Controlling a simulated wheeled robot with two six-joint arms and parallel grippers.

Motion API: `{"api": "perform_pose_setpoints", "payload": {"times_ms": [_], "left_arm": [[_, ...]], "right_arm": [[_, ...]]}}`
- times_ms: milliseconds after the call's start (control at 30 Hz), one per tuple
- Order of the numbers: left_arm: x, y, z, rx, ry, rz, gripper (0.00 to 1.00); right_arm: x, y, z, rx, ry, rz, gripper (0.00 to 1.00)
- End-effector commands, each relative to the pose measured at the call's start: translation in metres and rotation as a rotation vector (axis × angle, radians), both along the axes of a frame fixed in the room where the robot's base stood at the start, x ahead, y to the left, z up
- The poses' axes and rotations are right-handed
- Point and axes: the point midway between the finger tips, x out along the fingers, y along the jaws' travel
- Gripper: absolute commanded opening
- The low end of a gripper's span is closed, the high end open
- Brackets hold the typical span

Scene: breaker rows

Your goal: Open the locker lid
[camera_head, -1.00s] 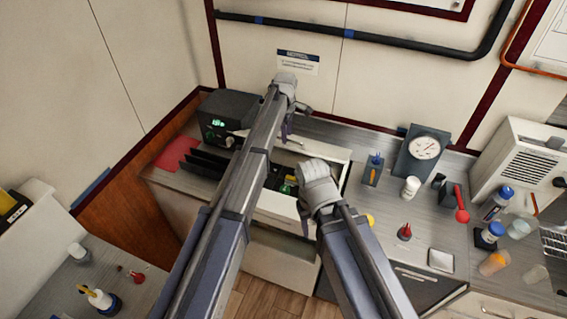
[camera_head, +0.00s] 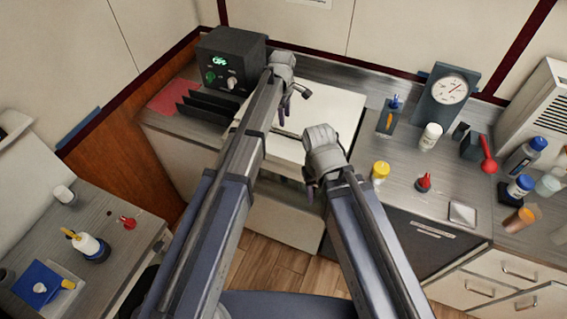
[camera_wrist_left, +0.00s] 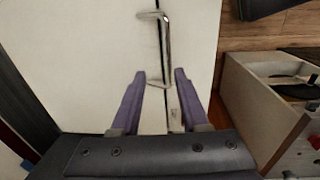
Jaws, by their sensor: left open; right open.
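The white locker lid (camera_head: 335,105) lies flat over the locker in the back counter and looks shut. In the left wrist view the pale panel (camera_wrist_left: 85,60) carries a metal bar handle (camera_wrist_left: 165,45) near its edge. My left gripper (camera_head: 283,112) is over the lid and open. In the left wrist view its purple fingers (camera_wrist_left: 159,75) stand either side of the handle's near end; contact cannot be told. My right gripper (camera_head: 310,188) is open and empty near the lid's front edge, its hand hiding part of the lid. The left arm hides the lid's left side.
A black box with a green display (camera_head: 230,62) and a dark rack (camera_head: 205,105) stand left of the lid. A yellow-capped jar (camera_head: 380,172), a dial gauge (camera_head: 445,95) and several bottles stand to the right. Wooden floor (camera_head: 262,262) shows in front.

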Motion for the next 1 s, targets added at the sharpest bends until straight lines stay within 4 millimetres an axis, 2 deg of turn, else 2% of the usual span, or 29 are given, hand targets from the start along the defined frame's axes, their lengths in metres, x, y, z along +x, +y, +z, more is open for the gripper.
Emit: {"api": "perform_pose_setpoints", "payload": {"times_ms": [33,467,533,833,1000], "left_arm": [[-0.005,0.001,-0.016,-0.002,-0.005,0.000,0.45],[-0.014,0.004,-0.054,-0.034,-0.106,0.001,0.45],[-0.014,0.004,-0.039,-0.034,-0.109,0.001,0.45],[-0.020,0.006,-0.006,-0.035,-0.107,0.000,0.45],[-0.024,0.008,0.020,-0.035,-0.107,0.000,0.45]], "right_arm": [[0.000,0.000,-0.016,0.000,0.000,0.000,0.50],[0.000,0.000,-0.057,0.000,0.000,0.000,0.50],[0.000,0.000,-0.042,0.000,0.000,0.000,0.50],[0.000,0.000,-0.009,0.000,0.000,0.000,0.50],[0.000,0.000,0.017,0.000,0.000,0.000,0.50]]}}
